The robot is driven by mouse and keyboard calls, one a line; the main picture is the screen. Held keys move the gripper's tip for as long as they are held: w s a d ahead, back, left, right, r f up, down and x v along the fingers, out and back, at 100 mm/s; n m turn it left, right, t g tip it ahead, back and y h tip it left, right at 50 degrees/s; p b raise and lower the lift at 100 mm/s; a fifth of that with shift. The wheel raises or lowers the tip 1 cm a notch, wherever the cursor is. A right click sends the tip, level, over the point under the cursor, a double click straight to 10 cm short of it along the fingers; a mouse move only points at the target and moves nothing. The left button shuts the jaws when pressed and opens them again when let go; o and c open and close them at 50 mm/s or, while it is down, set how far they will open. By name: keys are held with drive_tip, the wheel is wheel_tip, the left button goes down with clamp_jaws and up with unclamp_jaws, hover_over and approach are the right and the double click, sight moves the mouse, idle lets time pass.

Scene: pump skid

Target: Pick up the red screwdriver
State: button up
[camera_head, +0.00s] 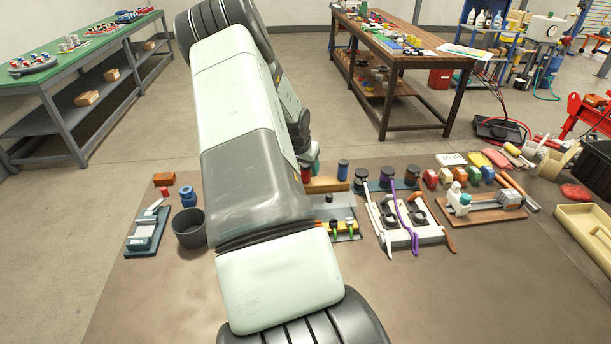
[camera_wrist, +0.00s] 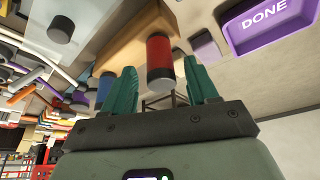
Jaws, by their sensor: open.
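The red screwdriver shows as a red handle with a grey end cap (camera_wrist: 159,58) in the wrist view. It stands at a tan wooden block (camera_wrist: 122,38); its shaft is hidden. In the head view a bit of its red handle (camera_head: 306,174) shows beside my arm, at the left end of the wooden block (camera_head: 328,184). My gripper (camera_wrist: 160,68) is open, its two teal fingers on either side of the handle's end in the wrist view. I see no finger touching it. In the head view my arm hides most of the gripper.
A blue handle (camera_wrist: 105,88) stands close beside the left finger; it also shows in the head view (camera_head: 343,169). A purple tray marked DONE (camera_wrist: 264,24) lies right in the wrist view. A dark bin (camera_head: 189,230) stands left of my arm. The front mat is clear.

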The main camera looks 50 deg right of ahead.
drive_tip(key=x, duration=0.3)
drive_tip(key=shift+f, duration=0.15)
drive_tip(key=shift+c, duration=0.3)
drive_tip(key=c, duration=1)
